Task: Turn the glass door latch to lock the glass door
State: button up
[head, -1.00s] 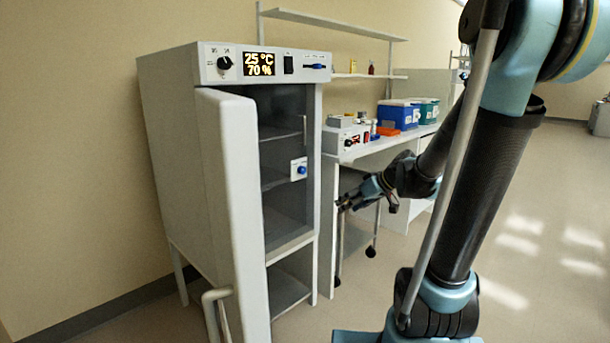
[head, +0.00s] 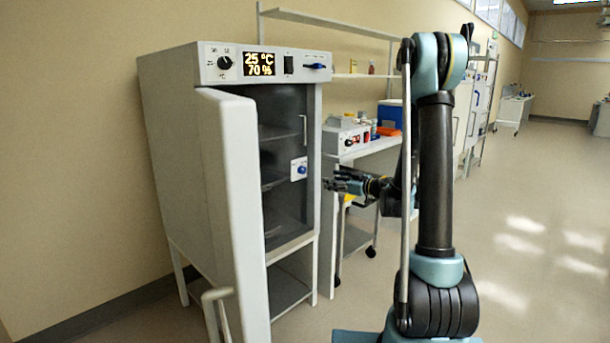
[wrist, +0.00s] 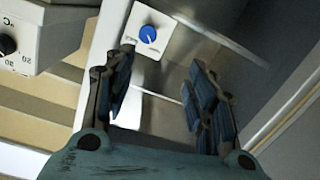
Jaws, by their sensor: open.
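The glass door latch (head: 302,169) is a blue knob on a white plate, on the right side of the cabinet's inner glass door (head: 285,205). In the wrist view the blue latch knob (wrist: 147,34) shows at the top, just above and between the fingers. The glass door looks closed in its frame. My gripper (head: 330,180) is just right of the latch, pointing left at it, apart from it. In the wrist view my gripper (wrist: 160,85) has its fingers spread with nothing between them.
The white outer door (head: 232,200) of the cabinet stands open at the left. A control panel (head: 265,65) reads 25 °C and 70 %. A bench with a white device (head: 345,138) and blue box (head: 392,113) stands behind my arm.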

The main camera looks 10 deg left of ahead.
aim_at(304, 171)
jog(key=shift+t+y, duration=0.3)
jog(key=shift+t, duration=0.1)
jog(key=x, duration=0.6)
jog(key=w+x, duration=0.1)
jog(key=x, duration=0.5)
jog(key=d+f+x, duration=0.1)
jog(key=x, duration=0.5)
jog(key=shift+w+a, duration=0.15)
jog(key=shift+w, duration=0.35)
jog(key=shift+c, duration=0.3)
jog(key=c, duration=1)
